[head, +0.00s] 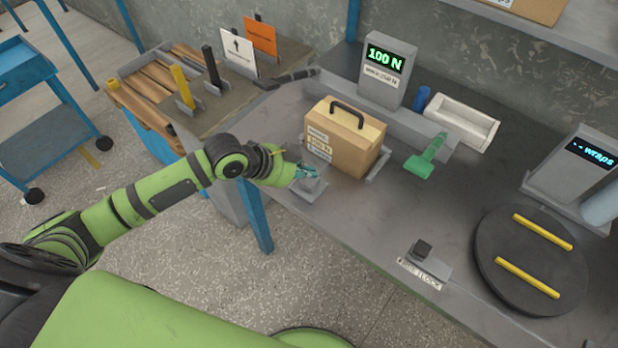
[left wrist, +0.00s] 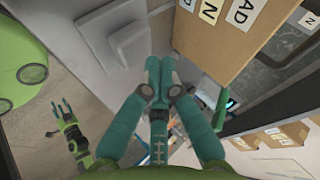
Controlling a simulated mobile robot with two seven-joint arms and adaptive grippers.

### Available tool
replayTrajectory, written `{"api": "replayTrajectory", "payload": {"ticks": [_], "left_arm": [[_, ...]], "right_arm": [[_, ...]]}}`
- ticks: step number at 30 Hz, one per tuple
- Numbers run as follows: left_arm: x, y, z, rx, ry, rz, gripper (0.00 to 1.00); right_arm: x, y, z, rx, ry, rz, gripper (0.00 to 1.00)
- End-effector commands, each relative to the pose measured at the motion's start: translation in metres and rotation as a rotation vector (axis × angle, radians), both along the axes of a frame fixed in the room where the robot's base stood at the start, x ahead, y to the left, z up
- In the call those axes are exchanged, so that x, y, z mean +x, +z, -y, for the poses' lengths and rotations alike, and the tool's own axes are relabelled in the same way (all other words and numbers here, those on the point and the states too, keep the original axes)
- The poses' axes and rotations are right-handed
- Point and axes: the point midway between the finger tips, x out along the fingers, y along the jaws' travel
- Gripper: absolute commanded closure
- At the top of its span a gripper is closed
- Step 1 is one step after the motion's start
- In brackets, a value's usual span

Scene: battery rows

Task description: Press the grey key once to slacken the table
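The grey key (head: 316,186) is a square pad on a plate at the table's near left edge, left of the carton. In the left wrist view the grey key (left wrist: 122,38) lies beyond the fingertips, a little left of them. My left gripper (head: 306,172) is over the key in the head view and partly hides it. Its teal fingers (left wrist: 160,72) are together with nothing between them. I cannot tell whether they touch the key. My right gripper (left wrist: 60,112) is small in the left wrist view, with fingers apart and empty; the head view does not show it.
A carton (head: 350,150) with a black handle stands close right of the key. Behind it a display (head: 386,68) reads 100 N. The front middle is clear.

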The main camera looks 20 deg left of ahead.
Motion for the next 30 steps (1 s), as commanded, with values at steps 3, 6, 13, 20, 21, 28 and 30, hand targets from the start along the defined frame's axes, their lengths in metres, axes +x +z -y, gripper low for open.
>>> {"api": "replayTrajectory", "payload": {"ticks": [3, 6, 13, 20, 21, 28, 30], "left_arm": [[0.0000, 0.0000, 0.0000, 0.000, 0.000, 0.000, 1.00], [0.0001, 0.0000, -0.0001, 0.000, 0.000, 0.000, 1.00], [0.0000, -0.0013, -0.0002, 0.000, 0.000, 0.000, 1.00], [0.0002, -0.0084, -0.0001, 0.000, 0.000, 0.001, 1.00], [0.0001, -0.0087, -0.0001, 0.000, 0.000, 0.001, 1.00], [0.0001, -0.0085, -0.0001, 0.001, -0.001, 0.001, 1.00], [0.0001, -0.0087, -0.0002, 0.000, 0.000, 0.000, 1.00]], "right_arm": [[-0.0002, 0.0000, 0.0000, 0.000, 0.000, 0.000, 0.60], [-0.0003, 0.0000, 0.0001, 0.000, 0.000, -0.001, 0.60], [-0.0004, -0.0005, 0.0001, 0.000, 0.000, -0.001, 0.60], [-0.0006, -0.0029, 0.0001, 0.000, 0.000, -0.001, 0.60], [-0.0006, -0.0029, 0.0001, 0.000, 0.000, -0.001, 0.60], [-0.0009, -0.0026, 0.0001, 0.000, 0.000, -0.001, 0.60], [-0.0009, -0.0028, 0.0001, 0.000, 0.000, -0.001, 0.60]]}}
